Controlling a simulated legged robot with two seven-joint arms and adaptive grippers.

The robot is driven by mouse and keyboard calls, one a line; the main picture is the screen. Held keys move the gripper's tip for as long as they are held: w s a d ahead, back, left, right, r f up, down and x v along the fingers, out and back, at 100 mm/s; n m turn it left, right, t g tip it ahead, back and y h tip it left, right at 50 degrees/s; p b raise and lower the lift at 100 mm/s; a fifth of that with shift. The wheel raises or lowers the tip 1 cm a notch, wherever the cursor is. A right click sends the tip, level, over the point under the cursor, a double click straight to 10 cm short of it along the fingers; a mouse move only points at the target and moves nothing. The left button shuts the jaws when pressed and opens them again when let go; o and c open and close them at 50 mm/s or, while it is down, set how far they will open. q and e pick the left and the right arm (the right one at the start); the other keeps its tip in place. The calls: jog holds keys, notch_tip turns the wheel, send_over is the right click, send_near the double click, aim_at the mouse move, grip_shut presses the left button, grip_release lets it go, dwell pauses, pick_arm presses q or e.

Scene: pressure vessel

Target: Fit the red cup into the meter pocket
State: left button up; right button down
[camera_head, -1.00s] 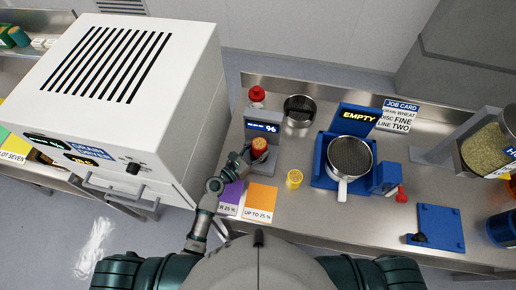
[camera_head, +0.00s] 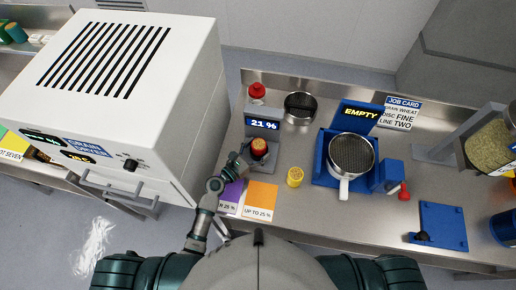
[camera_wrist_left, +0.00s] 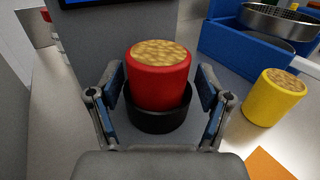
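The red cup (camera_head: 259,148), filled with grain, stands upright in the round black meter pocket (camera_wrist_left: 160,119). Its lower part is hidden inside the pocket rim. It fills much of the left wrist view (camera_wrist_left: 158,82). The grey meter (camera_head: 262,124) behind it has a lit display reading "21 %". My left gripper (camera_wrist_left: 160,88) is open, with one finger on each side of the cup and small gaps between pads and cup. In the head view the left gripper (camera_head: 241,161) is at the cup's lower left. My right gripper is not in view.
A yellow cup (camera_head: 295,177) of grain stands to the right of the meter. Purple (camera_head: 231,194) and orange (camera_head: 261,200) cards lie in front. A blue stand (camera_head: 328,172) with a sieve pan (camera_head: 351,155) is farther right. The white grain dryer (camera_head: 150,120) rises close on the left.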

pick_arm(q)
jog(key=shift+a+f, duration=0.1)
jog(key=v, duration=1.2)
jog(key=shift+s, duration=0.1)
dwell(0.4)
